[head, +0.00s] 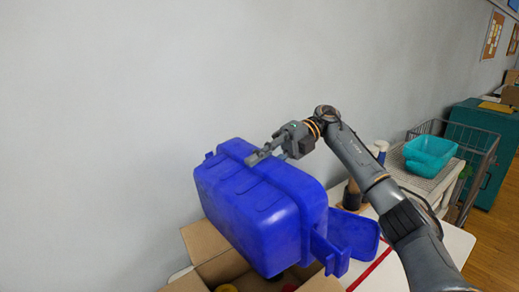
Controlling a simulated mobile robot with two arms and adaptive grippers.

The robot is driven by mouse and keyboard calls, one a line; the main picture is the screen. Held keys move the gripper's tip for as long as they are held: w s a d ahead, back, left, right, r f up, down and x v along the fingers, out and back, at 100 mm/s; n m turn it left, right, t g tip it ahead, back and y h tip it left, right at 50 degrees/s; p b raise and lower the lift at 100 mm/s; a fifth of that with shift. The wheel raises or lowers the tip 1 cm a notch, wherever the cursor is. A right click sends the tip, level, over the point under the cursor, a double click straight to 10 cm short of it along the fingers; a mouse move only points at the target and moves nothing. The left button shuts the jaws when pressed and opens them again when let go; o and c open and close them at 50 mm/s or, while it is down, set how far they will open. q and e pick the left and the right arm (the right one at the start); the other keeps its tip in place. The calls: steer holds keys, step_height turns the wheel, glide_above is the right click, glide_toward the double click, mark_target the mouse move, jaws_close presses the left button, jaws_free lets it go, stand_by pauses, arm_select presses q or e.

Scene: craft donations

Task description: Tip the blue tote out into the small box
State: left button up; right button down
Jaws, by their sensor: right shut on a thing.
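The blue tote (250,205) is tilted on its side above the cardboard box (205,241), with its ribbed underside or side towards me. My right gripper (264,156) is shut on the tote's upper edge. The tote's opening and inside are hidden from me. The box stands open below it, its flaps spread. A yellow thing (227,288) and some red bits show low in the box, cut off by the picture's bottom edge. My left gripper is out of view.
A white table with a red line (372,268) lies under the box. Bottles (380,150) stand behind my right arm. A turquoise basket (430,154) sits on a wire cart at the right, before a teal cabinet (475,140). A bare wall is behind.

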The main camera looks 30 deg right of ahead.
step_height(320, 180, up, 3)
steer(key=h+p, duration=0.8)
steer(key=p, duration=0.3)
steer(key=shift+r+h, duration=0.1)
steer(key=shift+h, duration=0.2)
steer(key=h+p, duration=0.2)
steer(key=h, duration=0.1)
steer(key=r+t+h+p, duration=0.1)
steer(key=h+p, duration=0.2)
steer(key=shift+a+r+p, duration=0.1)
steer(key=shift+r+p, duration=0.1)
steer(key=shift+p, duration=0.1)
steer(key=shift+h, duration=1)
steer(key=shift+f, duration=0.15)
steer(key=shift+d, duration=0.2)
